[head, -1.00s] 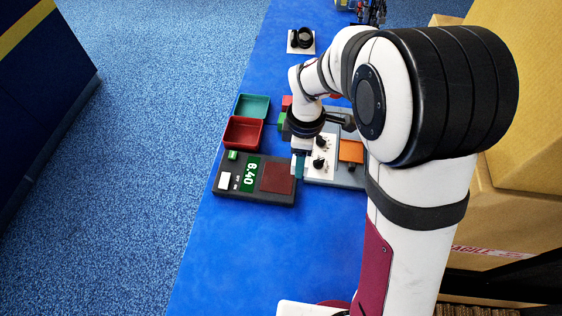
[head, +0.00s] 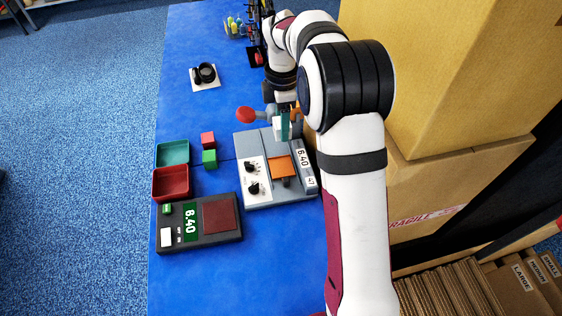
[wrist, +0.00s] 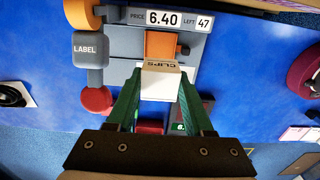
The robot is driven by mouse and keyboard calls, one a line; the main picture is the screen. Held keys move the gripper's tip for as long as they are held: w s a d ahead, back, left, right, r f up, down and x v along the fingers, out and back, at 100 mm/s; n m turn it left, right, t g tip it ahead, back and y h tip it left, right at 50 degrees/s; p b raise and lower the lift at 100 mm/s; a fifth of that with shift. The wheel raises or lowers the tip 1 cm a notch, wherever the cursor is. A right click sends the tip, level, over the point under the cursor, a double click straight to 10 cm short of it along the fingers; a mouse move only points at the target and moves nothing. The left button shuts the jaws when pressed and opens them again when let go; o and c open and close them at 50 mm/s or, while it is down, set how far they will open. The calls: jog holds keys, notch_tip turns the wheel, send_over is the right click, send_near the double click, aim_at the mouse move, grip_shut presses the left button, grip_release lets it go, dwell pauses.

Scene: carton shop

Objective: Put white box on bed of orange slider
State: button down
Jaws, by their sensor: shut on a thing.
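The white box (wrist: 158,84), lettered CLIPS, is held between the teal fingers of my gripper (wrist: 160,97) in the wrist view. In the head view my gripper (head: 284,124) is over the back part of the grey label machine (head: 250,148), and the box is mostly hidden there. The orange slider (head: 280,166) sits on the machine, nearer the front than my gripper. In the wrist view the orange slider (wrist: 161,44) shows just beyond the box, partly covered by it. The box appears raised above the machine.
A red knob (head: 245,114) and an orange part stick up at the machine's back. A scale (head: 200,240) reading 6.40 is front left, near a red tray (head: 171,183) and a teal tray (head: 173,152). Large cartons (head: 435,70) stand to the right.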

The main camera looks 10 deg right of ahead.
aim_at(282, 167)
notch_tip(282, 167, down, 14)
jog(key=shift+r, duration=0.25)
jog(key=shift+f, duration=0.1)
jog(key=shift+c, duration=1.4)
grip_release()
notch_tip(282, 167, up, 12)
jog(key=shift+r, duration=0.2)
jog(key=s+a+r+m, duration=0.2)
jog(key=s+r+m, duration=0.5)
jog(key=s, duration=0.2)
jog(key=s+a+m+y, duration=0.1)
jog(key=s+a+m, duration=0.2)
jog(key=s+m, duration=1.3)
jog(key=s, duration=0.8)
jog(key=shift+s+f+m+y, duration=0.3)
jog(key=shift+s+f+y, duration=0.05)
jog(key=shift+y, duration=0.05)
